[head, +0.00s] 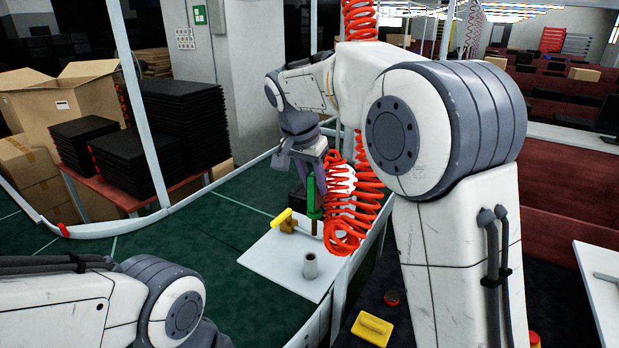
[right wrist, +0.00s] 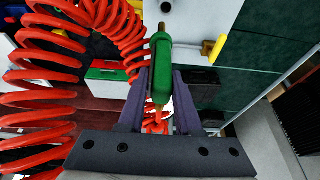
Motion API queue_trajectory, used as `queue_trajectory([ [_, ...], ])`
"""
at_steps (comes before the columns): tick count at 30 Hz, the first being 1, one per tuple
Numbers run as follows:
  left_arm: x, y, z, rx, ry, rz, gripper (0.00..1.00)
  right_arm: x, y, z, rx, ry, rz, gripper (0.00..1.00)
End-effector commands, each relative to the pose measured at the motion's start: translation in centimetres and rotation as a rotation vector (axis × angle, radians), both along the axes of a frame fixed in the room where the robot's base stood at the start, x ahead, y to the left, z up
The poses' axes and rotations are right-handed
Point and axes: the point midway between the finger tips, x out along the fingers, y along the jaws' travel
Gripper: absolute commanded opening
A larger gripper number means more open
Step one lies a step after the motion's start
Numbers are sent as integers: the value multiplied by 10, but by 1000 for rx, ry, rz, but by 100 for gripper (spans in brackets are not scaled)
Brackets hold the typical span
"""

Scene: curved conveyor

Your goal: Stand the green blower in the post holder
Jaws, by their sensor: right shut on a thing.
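The green blower (head: 311,198) is upright in the head view, its thin tip pointing down over the white board (head: 270,262). My right gripper (head: 309,181) is shut on its upper part. In the right wrist view the green blower (right wrist: 160,62) sits between the two purple fingers of my right gripper (right wrist: 162,78). The post holder, a short grey tube (head: 310,266), stands on the white board, nearer the camera than the blower and apart from it. My left arm enters at the lower left; its gripper is out of view.
A red coiled hose (head: 350,215) hangs just right of the blower and also fills the left of the right wrist view (right wrist: 40,95). A yellow-handled fitting (head: 282,218) stands on the board left of the blower. A yellow block (head: 372,329) lies at the front.

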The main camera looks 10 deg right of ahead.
Motion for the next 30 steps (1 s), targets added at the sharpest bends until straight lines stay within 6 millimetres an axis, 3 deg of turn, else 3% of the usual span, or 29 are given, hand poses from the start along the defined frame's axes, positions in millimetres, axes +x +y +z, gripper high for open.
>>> queue_trajectory([
  [8, 0, 0, -1, 0, 0, 0, 0, 0, 8, 0, 0, -2, 10, 0],
  [30, 0, 0, -48, 0, 0, -1, 0, 0, 5, -57, 0, -1, 6, 0],
])
